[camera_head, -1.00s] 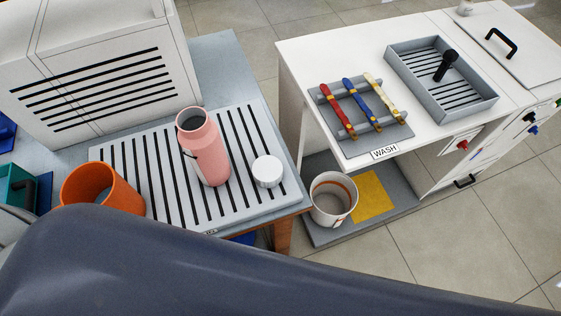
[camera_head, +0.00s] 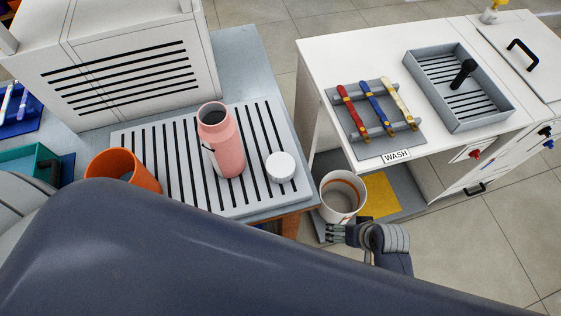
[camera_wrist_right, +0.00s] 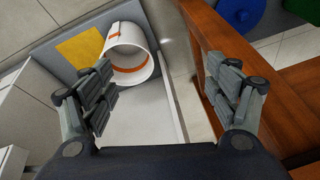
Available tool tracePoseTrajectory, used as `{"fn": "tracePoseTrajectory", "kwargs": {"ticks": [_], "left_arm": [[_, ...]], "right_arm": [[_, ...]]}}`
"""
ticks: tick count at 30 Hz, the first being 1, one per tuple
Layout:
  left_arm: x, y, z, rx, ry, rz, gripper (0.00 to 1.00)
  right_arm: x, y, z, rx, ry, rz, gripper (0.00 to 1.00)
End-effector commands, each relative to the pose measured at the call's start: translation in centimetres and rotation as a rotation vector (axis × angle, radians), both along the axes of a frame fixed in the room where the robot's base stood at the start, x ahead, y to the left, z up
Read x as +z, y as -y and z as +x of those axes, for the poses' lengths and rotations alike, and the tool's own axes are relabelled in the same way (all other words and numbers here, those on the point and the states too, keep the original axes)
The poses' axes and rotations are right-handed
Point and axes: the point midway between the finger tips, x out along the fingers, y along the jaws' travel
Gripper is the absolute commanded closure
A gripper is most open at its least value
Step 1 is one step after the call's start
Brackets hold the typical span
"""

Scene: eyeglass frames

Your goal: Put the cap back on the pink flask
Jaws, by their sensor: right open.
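The pink flask (camera_head: 226,148) stands upright and uncapped on the white slatted drying board (camera_head: 178,200); its dark mouth shows in the head view. The white round cap (camera_head: 280,167) lies on the board just right of the flask, apart from it. My right gripper (camera_head: 337,233) is low at the right, beyond the table's front right corner, away from cap and flask. In the right wrist view my right gripper (camera_wrist_right: 162,90) is open, with nothing between its fingers. My left gripper is out of view.
An orange cup (camera_head: 118,168) stands at the board's left. The wash counter (camera_head: 340,58) stands at right. Wooden table parts (camera_wrist_right: 265,75) are close to the right finger.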

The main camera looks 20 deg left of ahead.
Motion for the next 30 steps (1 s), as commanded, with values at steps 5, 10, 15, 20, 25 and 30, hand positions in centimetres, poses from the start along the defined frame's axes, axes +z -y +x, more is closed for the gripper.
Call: {"fn": "tracePoseTrajectory", "kwargs": {"ticks": [5, 10, 15, 20, 25, 30], "left_arm": [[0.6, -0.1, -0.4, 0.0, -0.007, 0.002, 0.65], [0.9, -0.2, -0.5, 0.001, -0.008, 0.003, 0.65], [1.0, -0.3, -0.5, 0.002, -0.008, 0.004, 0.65], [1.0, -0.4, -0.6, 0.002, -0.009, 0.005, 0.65], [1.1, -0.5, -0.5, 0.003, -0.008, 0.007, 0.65], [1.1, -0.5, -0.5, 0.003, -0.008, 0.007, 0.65]], "right_arm": [[7.6, -1.7, 0.7, 0.049, 0.037, 0.038, 0.19], [12.7, -2.5, 0.3, 0.088, 0.058, 0.06, 0.19], [17.1, -7.7, 1.8, 0.237, 0.095, 0.134, 0.19], [19.7, -12.8, 2.9, 0.403, 0.116, 0.185, 0.19], [23.0, -18.8, 3.4, 0.648, 0.138, 0.209, 0.19], [25.8, -23.4, 2.7, 0.931, 0.136, 0.157, 0.19]]}}
